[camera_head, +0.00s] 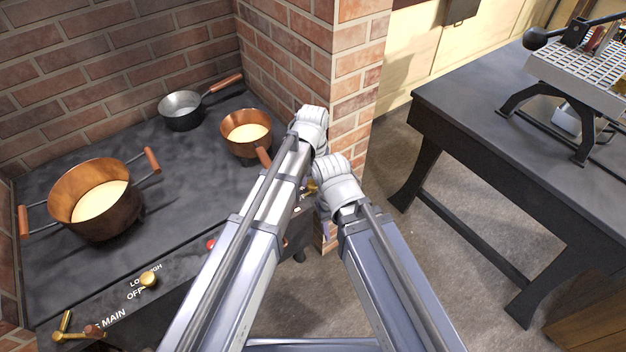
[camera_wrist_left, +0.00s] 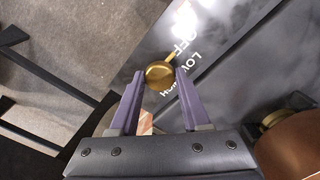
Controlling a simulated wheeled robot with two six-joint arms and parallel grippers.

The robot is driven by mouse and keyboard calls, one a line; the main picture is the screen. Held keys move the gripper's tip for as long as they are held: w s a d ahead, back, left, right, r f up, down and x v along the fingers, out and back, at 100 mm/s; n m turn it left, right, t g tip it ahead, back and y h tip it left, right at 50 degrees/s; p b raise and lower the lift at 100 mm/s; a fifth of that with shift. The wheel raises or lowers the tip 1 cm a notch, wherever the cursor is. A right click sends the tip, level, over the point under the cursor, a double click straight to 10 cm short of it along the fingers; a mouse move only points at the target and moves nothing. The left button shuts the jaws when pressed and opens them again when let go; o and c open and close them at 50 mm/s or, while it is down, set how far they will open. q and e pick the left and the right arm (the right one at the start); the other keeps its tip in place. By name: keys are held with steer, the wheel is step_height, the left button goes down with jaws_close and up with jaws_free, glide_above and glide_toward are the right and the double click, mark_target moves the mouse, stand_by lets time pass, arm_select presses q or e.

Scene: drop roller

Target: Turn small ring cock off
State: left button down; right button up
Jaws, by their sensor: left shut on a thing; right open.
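A round brass cock (camera_wrist_left: 158,73) on the stove's front shows in the left wrist view beside the white marks OFF, LOW and HIGH. My left gripper (camera_wrist_left: 158,85) has its two purple fingers on either side of this knob and is shut on it. In the head view my left arm (camera_head: 265,205) reaches past the stove's right end, and its fingers are hidden. A bit of brass (camera_head: 311,188) shows there between my arms. My right arm (camera_head: 385,275) stands beside the left one. I cannot make out its fingers.
A small copper pan (camera_head: 246,145) and a large copper pot (camera_head: 95,222), both with pale liquid, and a grey saucepan (camera_head: 181,120) stand on the dark stove (camera_head: 165,165). Another brass knob (camera_head: 149,279) is at the front. A brick pillar (camera_head: 350,75) and dark table (camera_head: 455,105) are to the right.

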mark_target(313, 183)
arm_select(q)
steer(key=shift+c, duration=1.8)
jaws_free()
step_height(313, 183, up, 8)
steer(key=p, duration=0.8)
steer(key=shift+f, duration=0.1)
steer(key=s+a+r+m+p, duration=0.1)
steer(key=s+a+r+p, duration=0.1)
steer(key=s, duration=0.6)
steer(key=s+a+r+m+y+p, duration=0.1)
steer(key=s+a, duration=0.3)
steer(key=s, duration=0.4)
steer(key=shift+r+p, duration=0.6)
steer(key=shift+r, duration=0.15)
